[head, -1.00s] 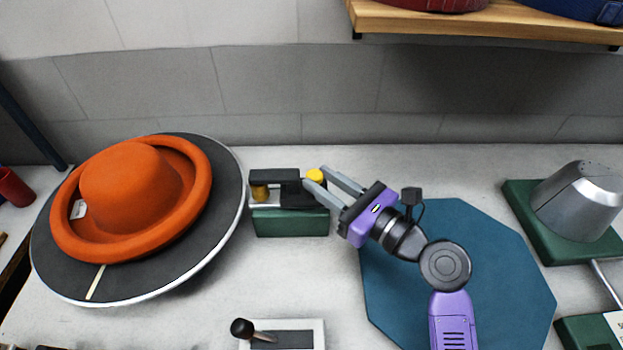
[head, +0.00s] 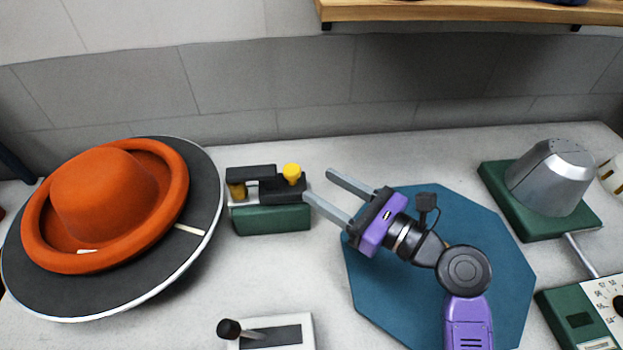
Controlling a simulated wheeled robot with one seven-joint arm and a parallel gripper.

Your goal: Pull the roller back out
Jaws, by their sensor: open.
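The roller unit is a green block (head: 272,220) with a black carriage (head: 262,193) on top, a brass-coloured roller (head: 237,190) at its left end and a yellow knob (head: 291,171) at its right. It stands just right of the round dark turntable (head: 203,193), and the roller is apart from the hat. The orange hat (head: 105,190) with a rolled-up brim lies on the turntable. My gripper (head: 319,184) is open and empty, right of the yellow knob, its fingers pointing left toward the unit without holding it.
A blue octagonal mat (head: 400,300) lies under my arm. A lever with a black knob (head: 229,329) sits on a plate at the front. A metal hat block (head: 552,180) on a green base and a dial box (head: 600,310) stand at right. A wooden shelf (head: 470,12) hangs above.

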